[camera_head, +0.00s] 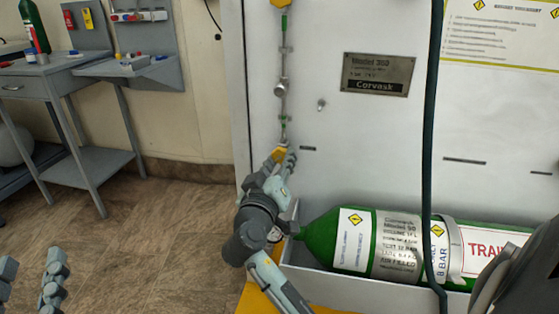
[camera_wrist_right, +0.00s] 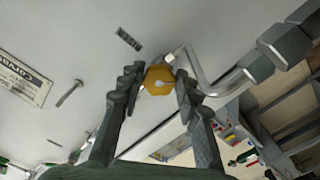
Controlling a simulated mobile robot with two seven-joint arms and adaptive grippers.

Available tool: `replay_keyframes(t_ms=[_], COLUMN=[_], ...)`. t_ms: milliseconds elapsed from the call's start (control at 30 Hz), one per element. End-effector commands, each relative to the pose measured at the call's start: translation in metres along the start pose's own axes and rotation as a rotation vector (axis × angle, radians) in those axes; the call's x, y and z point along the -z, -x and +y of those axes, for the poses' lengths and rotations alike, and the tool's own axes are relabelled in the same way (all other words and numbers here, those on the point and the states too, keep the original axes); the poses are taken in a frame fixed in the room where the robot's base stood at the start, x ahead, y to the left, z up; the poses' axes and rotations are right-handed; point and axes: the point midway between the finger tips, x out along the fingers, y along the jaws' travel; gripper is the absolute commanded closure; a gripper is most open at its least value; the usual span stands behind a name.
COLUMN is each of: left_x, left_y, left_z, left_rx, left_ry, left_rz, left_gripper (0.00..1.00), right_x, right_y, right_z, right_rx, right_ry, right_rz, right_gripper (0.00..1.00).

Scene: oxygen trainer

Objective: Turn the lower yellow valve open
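The lower yellow valve (camera_head: 279,153) is a small knob at the bottom of a thin vertical pipe on the white panel. In the right wrist view the valve (camera_wrist_right: 159,80) lies between the fingertips of my right gripper (camera_wrist_right: 160,88), filling nearly all the gap. That gripper also shows in the head view (camera_head: 281,163), reaching up to the valve, its fingers closed in on both sides. Exact finger contact is partly hidden. My left gripper (camera_head: 29,278) is open and empty at the lower left, away from the panel. An upper yellow valve (camera_head: 280,3) sits at the top edge.
A green oxygen cylinder (camera_head: 340,239) lies in a white tray below and right of the valve. A dark hose (camera_head: 431,130) hangs in front of the panel. A grey workbench (camera_head: 60,90) stands at the left, with open floor (camera_head: 150,220) between.

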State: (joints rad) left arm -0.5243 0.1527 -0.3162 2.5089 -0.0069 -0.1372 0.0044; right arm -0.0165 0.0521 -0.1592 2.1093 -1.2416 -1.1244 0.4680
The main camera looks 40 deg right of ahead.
Motion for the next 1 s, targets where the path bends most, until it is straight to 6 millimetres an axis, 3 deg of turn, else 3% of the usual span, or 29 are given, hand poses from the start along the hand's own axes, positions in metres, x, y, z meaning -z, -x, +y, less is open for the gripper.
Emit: replay_keyframes(t_ms=[167,467,1000], left_x=[0.0,0.0,0.0], left_y=[0.0,0.0,0.0], left_z=[0.0,0.0,0.0], left_rx=[0.0,0.0,0.0], left_ry=[0.0,0.0,0.0], left_rz=[0.001,0.001,0.002], left_gripper=[0.6,0.6,0.6], right_x=[0.0,0.0,-0.001], right_y=[0.0,0.002,0.072], right_z=[0.0,0.0,0.0], right_rx=[0.0,0.001,0.002], right_ry=[-0.001,-0.002,-0.001], right_rz=[0.0,0.0,-0.001], right_gripper=[0.46,0.46,0.46])
